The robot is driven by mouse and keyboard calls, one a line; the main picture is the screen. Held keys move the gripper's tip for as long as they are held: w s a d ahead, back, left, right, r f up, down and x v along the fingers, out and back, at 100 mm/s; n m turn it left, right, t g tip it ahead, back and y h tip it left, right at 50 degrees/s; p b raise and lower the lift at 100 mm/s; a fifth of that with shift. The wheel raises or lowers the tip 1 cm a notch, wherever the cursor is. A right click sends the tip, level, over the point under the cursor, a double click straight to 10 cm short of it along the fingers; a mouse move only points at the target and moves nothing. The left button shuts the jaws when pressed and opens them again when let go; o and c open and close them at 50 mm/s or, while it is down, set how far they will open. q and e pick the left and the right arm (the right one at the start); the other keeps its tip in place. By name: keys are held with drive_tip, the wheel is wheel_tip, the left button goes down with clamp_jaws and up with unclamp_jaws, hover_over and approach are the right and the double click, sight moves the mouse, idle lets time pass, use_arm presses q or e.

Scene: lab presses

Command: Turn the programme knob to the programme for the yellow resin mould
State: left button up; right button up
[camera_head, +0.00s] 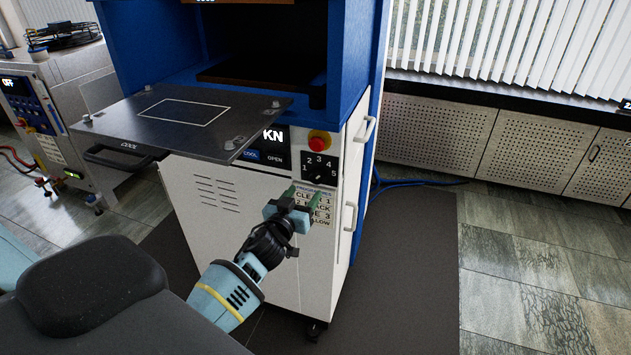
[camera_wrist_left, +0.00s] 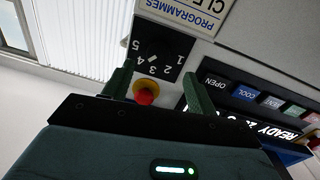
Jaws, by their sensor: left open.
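The programme knob (camera_head: 318,178) is a small dark knob on a black dial plate (camera_head: 331,168) marked 1 to 5, on the press front. The dial also shows upside down in the left wrist view (camera_wrist_left: 156,46); which number the knob points at is unclear. A programmes card (camera_head: 325,222) below lists CLEAR 1 and, partly covered, other lines including one ending in LLOW; its number is hidden. My left gripper (camera_head: 302,197) is open and empty, its fingers (camera_wrist_left: 158,85) pointing at the press front just below the dial, apart from the knob. My right gripper is out of view.
A red button (camera_head: 319,141) on a yellow base sits just above the dial. A display (camera_head: 273,137) with COOL and OPEN labels is left of it. A metal plate marked COOL (camera_head: 190,112) juts out at upper left. Door handles (camera_head: 351,217) stick out at right.

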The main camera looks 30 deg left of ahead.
sight(315, 179)
use_arm(q)
drive_tip(key=shift+w+a+b, duration=0.1)
drive_tip(key=shift+w+a, duration=0.05)
drive_tip(key=shift+w, duration=1.05)
drive_tip(key=shift+w+a+b, duration=0.1)
drive_tip(key=shift+w+a, duration=0.1)
drive_tip(key=shift+w, duration=0.95)
drive_tip(key=shift+w+a+b, duration=0.1)
drive_tip(key=shift+w+a, duration=0.05)
drive_tip(key=shift+w, duration=1.05)
drive_tip(key=c, duration=1)
